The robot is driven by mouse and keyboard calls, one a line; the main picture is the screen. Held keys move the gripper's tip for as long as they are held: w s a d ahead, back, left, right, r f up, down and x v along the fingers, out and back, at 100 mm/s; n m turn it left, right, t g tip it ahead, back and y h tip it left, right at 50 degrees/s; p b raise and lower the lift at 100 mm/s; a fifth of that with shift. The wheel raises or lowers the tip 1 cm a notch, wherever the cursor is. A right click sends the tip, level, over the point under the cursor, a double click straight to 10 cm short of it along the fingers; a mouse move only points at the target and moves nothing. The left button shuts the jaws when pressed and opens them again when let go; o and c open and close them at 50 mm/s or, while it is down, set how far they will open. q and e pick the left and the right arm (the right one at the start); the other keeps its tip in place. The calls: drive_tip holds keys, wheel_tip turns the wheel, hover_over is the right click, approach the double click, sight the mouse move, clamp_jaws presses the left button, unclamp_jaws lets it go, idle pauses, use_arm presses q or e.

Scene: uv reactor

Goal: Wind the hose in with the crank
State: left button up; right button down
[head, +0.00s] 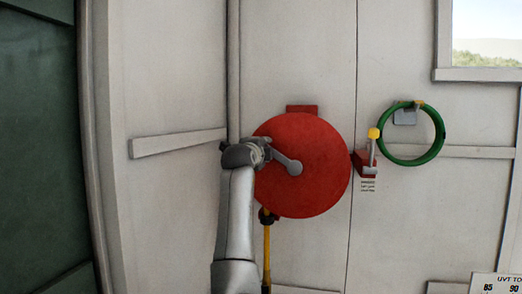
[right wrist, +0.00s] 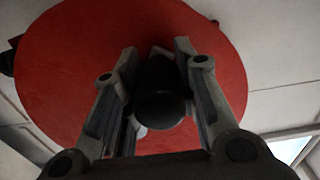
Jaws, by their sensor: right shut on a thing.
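A round red reel (head: 318,175) is mounted on the pale wall. A grey crank arm (head: 288,163) runs from near its middle to the upper left. My right gripper (head: 265,150) is shut on the crank's handle at the reel's left edge. In the right wrist view, the dark handle (right wrist: 160,95) sits between the two fingers of the gripper (right wrist: 157,55), with the red disc (right wrist: 70,90) behind it. A yellow hose (head: 267,255) hangs straight down from a dark fitting (head: 267,216) at the reel's lower left; its lower end is out of view. My left gripper is not seen.
A small red box (head: 364,165) with a yellow-knobbed lever (head: 374,133) is close to the reel's right side. A green ring (head: 438,147) hangs on a hook further right. A vertical pipe (head: 233,70) runs behind my gripper. A dark green panel (head: 38,150) is at far left.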

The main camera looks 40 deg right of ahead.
drive_tip(key=shift+r, duration=0.35)
drive_tip(key=c, duration=1.4)
unclamp_jaws()
drive_tip(key=o, duration=0.3)
drive_tip(key=shift+w+d+f, duration=0.1)
drive_tip(key=shift+w+f, duration=0.05)
drive_tip(key=shift+f, duration=0.15)
drive_tip(key=v, duration=1.2)
